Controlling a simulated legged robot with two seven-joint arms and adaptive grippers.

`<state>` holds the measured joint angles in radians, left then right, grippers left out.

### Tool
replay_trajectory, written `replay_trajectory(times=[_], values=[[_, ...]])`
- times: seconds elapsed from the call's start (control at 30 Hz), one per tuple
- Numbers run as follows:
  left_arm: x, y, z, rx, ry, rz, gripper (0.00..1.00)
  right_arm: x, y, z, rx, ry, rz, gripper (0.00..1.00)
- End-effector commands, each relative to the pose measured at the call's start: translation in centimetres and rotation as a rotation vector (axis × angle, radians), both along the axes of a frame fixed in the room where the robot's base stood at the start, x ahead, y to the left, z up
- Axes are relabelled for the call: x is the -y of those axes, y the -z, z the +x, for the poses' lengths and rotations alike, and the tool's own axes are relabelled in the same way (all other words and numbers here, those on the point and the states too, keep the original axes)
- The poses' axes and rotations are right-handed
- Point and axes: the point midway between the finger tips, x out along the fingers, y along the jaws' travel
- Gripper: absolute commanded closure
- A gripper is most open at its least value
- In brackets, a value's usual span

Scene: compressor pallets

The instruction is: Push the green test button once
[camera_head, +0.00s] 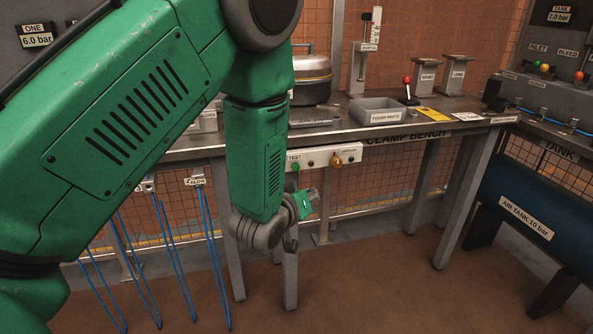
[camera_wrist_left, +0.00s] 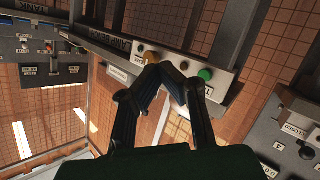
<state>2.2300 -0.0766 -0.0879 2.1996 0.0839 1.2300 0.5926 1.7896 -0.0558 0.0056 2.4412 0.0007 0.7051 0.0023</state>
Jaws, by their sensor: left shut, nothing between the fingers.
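The green test button (camera_head: 295,167) is on a white panel (camera_head: 318,157) on the front edge of the clamp bench, under a TEST label. In the left wrist view the green button (camera_wrist_left: 205,74) is right of the fingertips, with a visible gap in the picture. A brass-coloured knob (camera_head: 337,161) is on the same panel; it also shows in the left wrist view (camera_wrist_left: 151,57), beside the fingers. My left gripper (camera_head: 306,198) is below the panel in the head view. Its fingers (camera_wrist_left: 170,68) are closed together and empty. My right gripper is not in view.
The bench top holds a grey tray (camera_head: 377,112), a red-knobbed lever (camera_head: 407,84) and a round metal vessel (camera_head: 311,78). A blue air tank (camera_head: 520,215) stands at right. Blue hoses (camera_head: 167,250) hang at left. The floor before the bench is clear.

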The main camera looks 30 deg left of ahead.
Motion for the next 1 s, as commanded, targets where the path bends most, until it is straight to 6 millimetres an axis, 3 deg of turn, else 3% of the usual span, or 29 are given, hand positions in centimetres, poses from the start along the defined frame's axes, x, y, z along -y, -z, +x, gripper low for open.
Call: replay_trajectory(times=[0.5, 0.73, 1.0], values=[[-5.4, 0.5, 3.9, 0.001, -0.001, -0.009, 1.0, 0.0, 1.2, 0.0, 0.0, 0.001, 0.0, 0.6], [-6.2, 0.0, 5.3, 0.002, 0.0, -0.003, 1.0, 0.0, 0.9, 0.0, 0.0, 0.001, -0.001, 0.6], [-7.1, 0.3, 5.7, -0.001, 0.0, -0.006, 1.0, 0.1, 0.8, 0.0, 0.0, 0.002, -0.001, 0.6]])
